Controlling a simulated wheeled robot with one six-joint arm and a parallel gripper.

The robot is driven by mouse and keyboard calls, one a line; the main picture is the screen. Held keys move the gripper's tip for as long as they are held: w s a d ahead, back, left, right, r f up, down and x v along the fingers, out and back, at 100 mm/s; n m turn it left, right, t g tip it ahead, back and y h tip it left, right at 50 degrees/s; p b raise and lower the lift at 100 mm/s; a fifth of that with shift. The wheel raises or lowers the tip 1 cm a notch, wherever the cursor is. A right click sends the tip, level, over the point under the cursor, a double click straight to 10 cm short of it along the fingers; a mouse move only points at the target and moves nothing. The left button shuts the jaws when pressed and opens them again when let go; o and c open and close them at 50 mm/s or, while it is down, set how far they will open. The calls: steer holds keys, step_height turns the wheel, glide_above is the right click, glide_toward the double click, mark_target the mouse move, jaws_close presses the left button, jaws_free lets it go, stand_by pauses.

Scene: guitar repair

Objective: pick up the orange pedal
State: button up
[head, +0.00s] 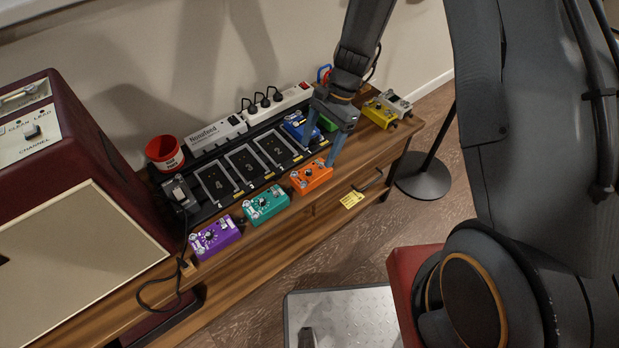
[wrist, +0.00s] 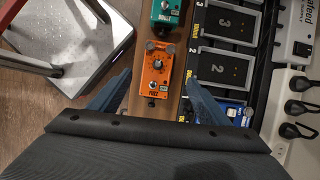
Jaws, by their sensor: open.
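The orange pedal (head: 311,176) lies on the front edge of the wooden bench, right of the teal pedal (head: 265,205). In the wrist view the orange pedal (wrist: 156,83) shows its knobs and footswitch, with its lower end between my fingers in the picture. My gripper (head: 340,172) is open and empty. In the head view its fingers reach down beside the orange pedal, one near its upper right corner and one to its right. In the wrist view the blue fingers of my gripper (wrist: 155,92) stand left and right of the pedal, apart from it.
A purple pedal (head: 215,237) lies left of the teal one. Behind is a black pedalboard (head: 176,216) with numbered slots and a blue pedal (head: 299,128). A yellow pedal (head: 379,114) sits at the right end. A red amplifier (head: 62,95) stands at left.

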mark_target(311, 170)
steer(key=x, duration=0.2)
steer(key=shift+a+f, duration=0.15)
steer(key=shift+f, duration=0.15)
steer(key=shift+s+d+p+x, duration=0.15)
steer(key=shift+p+x, duration=0.15)
steer(key=shift+x, duration=1.05)
steer(key=shift+s+d+p+x, duration=0.15)
steer(key=shift+p+x, duration=0.15)
steer(key=shift+x, duration=1.1)
steer(key=shift+c, duration=0.2)
steer(key=c, duration=1.4)
steer(key=shift+o, duration=0.2)
steer(key=shift+r, duration=0.1)
